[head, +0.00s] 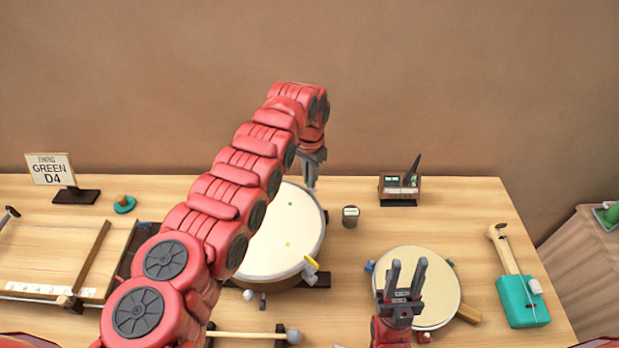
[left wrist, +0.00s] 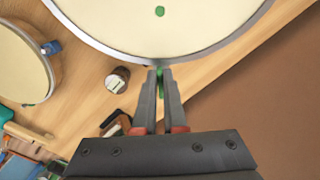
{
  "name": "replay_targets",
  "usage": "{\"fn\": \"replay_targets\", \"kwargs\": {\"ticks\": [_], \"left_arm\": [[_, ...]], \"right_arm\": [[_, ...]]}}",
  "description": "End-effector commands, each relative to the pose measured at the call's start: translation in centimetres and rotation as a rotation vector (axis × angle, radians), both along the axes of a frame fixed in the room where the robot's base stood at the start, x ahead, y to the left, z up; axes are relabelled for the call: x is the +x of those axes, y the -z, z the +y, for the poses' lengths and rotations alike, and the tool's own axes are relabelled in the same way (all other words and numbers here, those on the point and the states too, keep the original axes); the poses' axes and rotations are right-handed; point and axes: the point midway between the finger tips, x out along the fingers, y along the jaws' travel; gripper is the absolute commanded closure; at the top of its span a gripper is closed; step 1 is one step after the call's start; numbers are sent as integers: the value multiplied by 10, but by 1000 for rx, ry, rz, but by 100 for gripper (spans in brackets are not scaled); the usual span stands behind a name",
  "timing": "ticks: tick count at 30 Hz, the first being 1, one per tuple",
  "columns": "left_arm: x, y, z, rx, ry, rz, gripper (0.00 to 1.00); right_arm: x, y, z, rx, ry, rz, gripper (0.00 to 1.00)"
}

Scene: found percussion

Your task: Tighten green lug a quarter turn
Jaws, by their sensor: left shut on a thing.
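The large drum (head: 270,250) has a cream head with a small green dot (head: 291,204) near its far edge. The green lug (left wrist: 160,76) is at the drum's rim, in line with the dot in the left wrist view. My left gripper (head: 312,184) reaches over to the drum's far side, pointing down. In the left wrist view its fingers (left wrist: 160,78) are shut on the green lug, which they partly hide. The lug does not show in the head view. My right gripper (head: 407,268) is open and empty, in front of the smaller round drum (head: 440,287).
A sign (head: 51,170) reads "TUNING GREEN D4". A small device with a screen (head: 400,188) stands at the back, with a dark jar (head: 350,216) nearer. A mallet (head: 290,336) lies in front, a teal string instrument (head: 522,300) at right. A yellow lug (head: 312,262) is on the drum's near side.

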Motion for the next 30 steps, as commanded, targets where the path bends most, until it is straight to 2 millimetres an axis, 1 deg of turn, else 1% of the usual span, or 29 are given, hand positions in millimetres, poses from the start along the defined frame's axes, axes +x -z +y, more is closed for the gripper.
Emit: {"fn": "replay_targets", "kwargs": {"ticks": [2,3,8,17,20,23,26,29,30], "left_arm": [[0,0,0,1,0,1,100],[0,0,0,1,-1,1,90],[0,0,0,1,-1,1,62],[0,0,0,0,-1,0,62],[0,-5,0,0,-1,0,62],[1,-14,0,0,-2,-1,62],[1,-31,1,-1,-3,-4,62],[1,-50,0,0,-2,-4,62],[1,-60,0,-1,-2,-2,62]], "right_arm": [[0,0,0,0,0,0,62],[0,0,0,0,0,0,62],[0,0,0,0,0,0,62],[0,0,0,0,0,0,62],[0,-2,0,0,0,0,62],[0,-6,0,0,0,0,62],[0,-12,0,0,0,0,62],[0,-14,0,0,0,0,62],[0,-15,0,0,0,0,62]]}}
